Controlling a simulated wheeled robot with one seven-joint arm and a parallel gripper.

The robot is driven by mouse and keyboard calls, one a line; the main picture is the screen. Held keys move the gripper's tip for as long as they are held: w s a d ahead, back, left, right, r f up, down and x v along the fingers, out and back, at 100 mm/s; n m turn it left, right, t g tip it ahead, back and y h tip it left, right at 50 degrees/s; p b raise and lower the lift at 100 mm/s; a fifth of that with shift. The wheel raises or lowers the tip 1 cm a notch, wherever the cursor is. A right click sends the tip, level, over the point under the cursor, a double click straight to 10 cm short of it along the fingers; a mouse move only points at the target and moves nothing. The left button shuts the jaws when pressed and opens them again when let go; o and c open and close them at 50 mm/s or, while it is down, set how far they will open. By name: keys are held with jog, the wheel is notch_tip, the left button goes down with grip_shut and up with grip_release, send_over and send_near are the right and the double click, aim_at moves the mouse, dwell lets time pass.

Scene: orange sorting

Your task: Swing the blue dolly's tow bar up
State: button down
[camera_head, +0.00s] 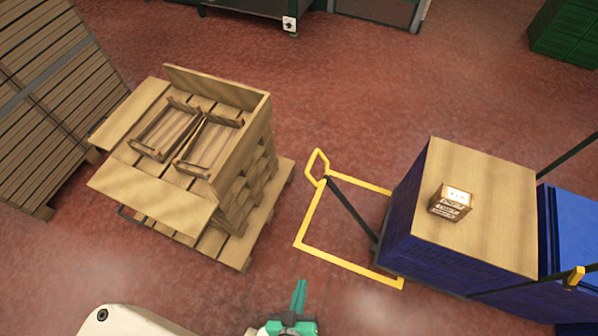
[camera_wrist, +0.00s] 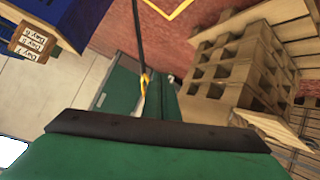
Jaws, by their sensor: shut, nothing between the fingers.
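The blue dolly carries a stack of blue crates (camera_head: 400,215) at the right of the head view. Its dark tow bar (camera_head: 352,212) slants away from the dolly and ends in a yellow loop handle (camera_head: 316,165). In the wrist view the dark bar (camera_wrist: 138,35) hangs down the middle with the yellow handle (camera_wrist: 146,80) at its end. A yellow frame (camera_head: 345,262) lies around the bar near the floor. My gripper (camera_head: 299,297) is shut and empty at the bottom of the head view, apart from the bar and left of the dolly.
A wooden crate with open flaps (camera_head: 150,205) stands on pallets (camera_head: 240,250) to the left. A board with small labelled boxes (camera_head: 452,203) tops the blue stack. Green crates (camera_head: 568,32) stand far right.

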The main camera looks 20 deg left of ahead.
jog(key=w+a+f+n+g+h, duration=0.1)
jog(key=w+a+f+n, duration=0.15)
jog(key=f, duration=0.45)
jog(key=w+a+f+n+g+h, duration=0.1)
jog(key=w+f+n, duration=0.25)
jog(key=f, duration=0.35)
jog(key=w+a+f+n+t+h, duration=0.1)
jog(key=w+a+f+n+h, duration=0.15)
jog(key=w, duration=0.65)
jog(key=w+a+r+n+t+h, duration=0.2)
jog(key=w+a+r+n+t, duration=0.3)
jog(key=w+a+r+t, duration=0.3)
jog(key=w+a+r, duration=0.4)
jog(key=a+r, duration=0.1)
jog(key=a, duration=0.2)
jog(key=shift+w+r, duration=0.4)
jog(key=shift+w, duration=0.1)
